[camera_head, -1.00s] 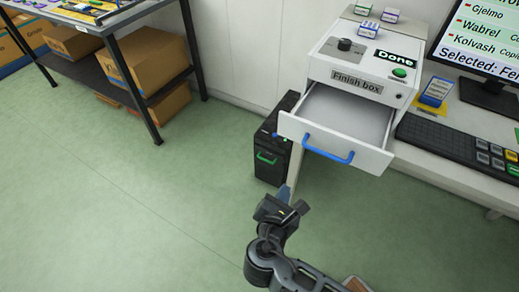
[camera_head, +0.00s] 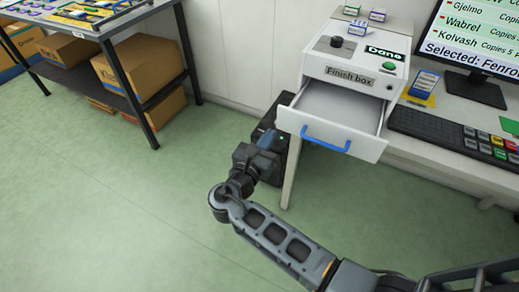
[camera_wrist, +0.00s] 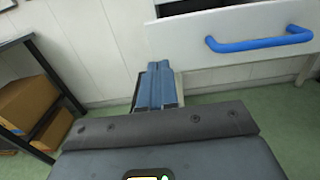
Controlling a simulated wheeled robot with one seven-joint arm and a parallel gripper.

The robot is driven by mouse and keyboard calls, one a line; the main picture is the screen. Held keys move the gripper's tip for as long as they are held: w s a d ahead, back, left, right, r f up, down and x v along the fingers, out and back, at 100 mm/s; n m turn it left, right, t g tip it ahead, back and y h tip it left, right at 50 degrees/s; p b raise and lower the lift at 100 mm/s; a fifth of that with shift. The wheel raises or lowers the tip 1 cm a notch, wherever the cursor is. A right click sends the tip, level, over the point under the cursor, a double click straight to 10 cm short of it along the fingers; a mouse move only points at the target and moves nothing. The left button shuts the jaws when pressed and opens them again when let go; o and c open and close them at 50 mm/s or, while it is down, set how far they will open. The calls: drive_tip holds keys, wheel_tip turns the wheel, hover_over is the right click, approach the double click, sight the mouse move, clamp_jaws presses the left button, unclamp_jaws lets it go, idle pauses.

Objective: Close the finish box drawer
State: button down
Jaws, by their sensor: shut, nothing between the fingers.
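The finish box (camera_head: 350,72) is a white cabinet labelled "Finish box" on the desk at upper right of the head view. Its drawer (camera_head: 372,147) is pulled out and looks empty inside. A blue handle (camera_head: 325,137) is on the drawer's front. In the wrist view the drawer front (camera_wrist: 188,45) and blue handle (camera_wrist: 258,42) are at upper right. My gripper (camera_head: 270,138) is left of and lower than the drawer front, apart from the handle. Its blue fingers (camera_wrist: 158,88) are together and empty, pointing forward in the wrist view.
A keyboard (camera_head: 450,135) and monitor (camera_head: 478,40) are right of the box. A table with cardboard boxes (camera_head: 143,72) is at left. The green floor between is clear.

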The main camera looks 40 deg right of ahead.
sight(299, 96)
drive_tip(key=shift+x, duration=2.7)
drive_tip(key=shift+d, duration=0.25)
drive_tip(key=b+x, duration=0.2)
drive_tip(key=x, duration=1.3)
drive_tip(key=shift+w+d+f, duration=0.15)
drive_tip(key=shift+d+f, duration=0.05)
drive_tip(key=shift+d, duration=0.15)
drive_tip(key=shift+w+d+r, duration=0.1)
drive_tip(key=shift+d+r, duration=0.1)
drive_tip(key=shift+d, duration=0.1)
